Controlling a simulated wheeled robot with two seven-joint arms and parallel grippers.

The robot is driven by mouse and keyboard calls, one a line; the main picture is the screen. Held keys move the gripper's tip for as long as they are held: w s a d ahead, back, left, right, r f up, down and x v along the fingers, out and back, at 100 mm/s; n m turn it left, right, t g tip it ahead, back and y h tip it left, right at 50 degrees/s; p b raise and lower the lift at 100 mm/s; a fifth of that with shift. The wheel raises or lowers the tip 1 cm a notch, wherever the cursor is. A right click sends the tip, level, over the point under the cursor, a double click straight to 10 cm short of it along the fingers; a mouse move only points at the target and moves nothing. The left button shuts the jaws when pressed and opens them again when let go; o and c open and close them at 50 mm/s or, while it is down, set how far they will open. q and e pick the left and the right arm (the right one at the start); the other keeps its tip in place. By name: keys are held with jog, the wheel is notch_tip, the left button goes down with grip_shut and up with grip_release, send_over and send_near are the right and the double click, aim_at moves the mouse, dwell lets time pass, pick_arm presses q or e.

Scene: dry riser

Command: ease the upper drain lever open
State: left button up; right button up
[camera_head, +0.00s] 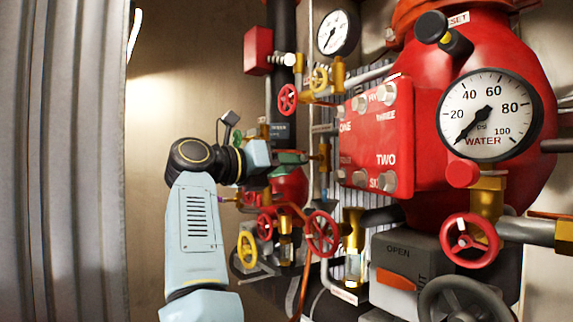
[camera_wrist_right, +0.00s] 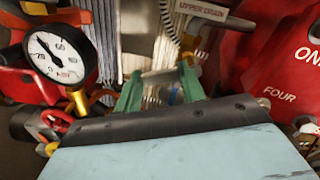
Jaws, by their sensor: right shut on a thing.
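My right gripper (camera_head: 290,158) reaches in from the left in the head view, its green fingers beside a brass valve fitting (camera_head: 324,155). The right wrist view shows the gripper (camera_wrist_right: 160,77) with its two green fingers on either side of a pale grey bar (camera_wrist_right: 160,73), which seems to be the upper drain lever. The gripper is shut on it. An "UPPER DRAIN" label (camera_wrist_right: 203,10) is just above. In the head view the fingers largely hide the lever, and its exact angle cannot be told. My left gripper is not in view.
The red cover plate (camera_head: 380,135) and the large water gauge (camera_head: 490,115) are to the right. Red handwheels (camera_head: 322,233) and a yellow handwheel (camera_head: 247,249) crowd the space below. A corrugated metal wall (camera_head: 70,160) stands at the far left, with open space before my arm.

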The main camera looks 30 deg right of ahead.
jog(key=o, duration=1)
jog(key=shift+s+a+b, duration=0.15)
jog(key=shift+a+b, duration=0.2)
jog(key=shift+a, duration=1.9)
jog(key=shift+s+a+b, duration=0.2)
jog(key=shift+a+b, duration=0.2)
jog(key=shift+a, duration=1.8)
jog(key=shift+s+a+b, duration=0.15)
jog(key=shift+a+b, duration=0.2)
jog(key=shift+a, duration=1.9)
